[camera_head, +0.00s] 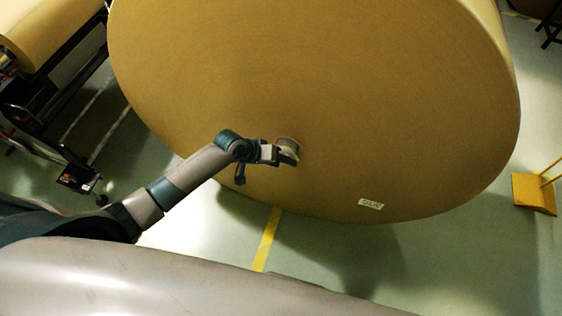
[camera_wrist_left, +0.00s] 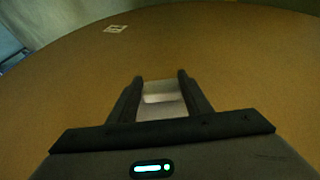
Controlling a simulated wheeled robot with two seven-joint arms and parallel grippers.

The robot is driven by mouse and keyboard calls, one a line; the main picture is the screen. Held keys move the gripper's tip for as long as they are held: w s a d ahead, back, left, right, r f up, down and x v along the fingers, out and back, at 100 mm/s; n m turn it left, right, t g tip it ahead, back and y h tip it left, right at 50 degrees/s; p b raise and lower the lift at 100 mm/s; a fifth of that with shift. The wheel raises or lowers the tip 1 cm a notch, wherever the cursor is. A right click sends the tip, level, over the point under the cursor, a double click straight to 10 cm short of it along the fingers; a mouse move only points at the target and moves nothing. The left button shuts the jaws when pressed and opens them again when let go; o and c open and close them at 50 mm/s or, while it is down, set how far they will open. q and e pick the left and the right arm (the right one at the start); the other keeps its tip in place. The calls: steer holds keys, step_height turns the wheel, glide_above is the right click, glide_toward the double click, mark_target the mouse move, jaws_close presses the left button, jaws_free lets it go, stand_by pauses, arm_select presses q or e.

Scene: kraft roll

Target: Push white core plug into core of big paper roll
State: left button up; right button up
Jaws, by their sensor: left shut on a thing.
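The big paper roll (camera_head: 330,70) fills the upper middle of the head view, its flat brown face turned toward me. It also fills most of the left wrist view (camera_wrist_left: 230,60). My left gripper (camera_head: 284,155) is at the lower middle of that face. It is shut on the white core plug (camera_wrist_left: 160,98), a pale piece between the two fingers. In the head view the plug (camera_head: 289,147) shows at the fingertips, close against the roll face. The core opening is hidden there, so I cannot tell whether the plug is in it. My right gripper is not in view.
A white label (camera_head: 370,204) is on the roll's lower right face. A yellow stand (camera_head: 535,193) is on the floor at right. Another roll (camera_head: 45,25) on a dark frame (camera_head: 55,110) stands at upper left. A yellow floor line (camera_head: 267,240) runs below the big roll.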

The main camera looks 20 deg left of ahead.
mark_target(285, 153)
arm_select(q)
steer(key=shift+w, duration=1.4)
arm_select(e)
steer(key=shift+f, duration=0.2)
arm_select(q)
steer(key=shift+w+r, duration=0.1)
steer(key=shift+w, duration=0.4)
stand_by(0.9)
steer(key=o, duration=1.5)
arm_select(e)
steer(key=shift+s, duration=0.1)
arm_select(q)
steer(key=shift+s+a+r, duration=0.35)
steer(key=shift+r, duration=0.2)
steer(key=shift+b+v, duration=0.7)
steer(key=shift+v, duration=7.2)
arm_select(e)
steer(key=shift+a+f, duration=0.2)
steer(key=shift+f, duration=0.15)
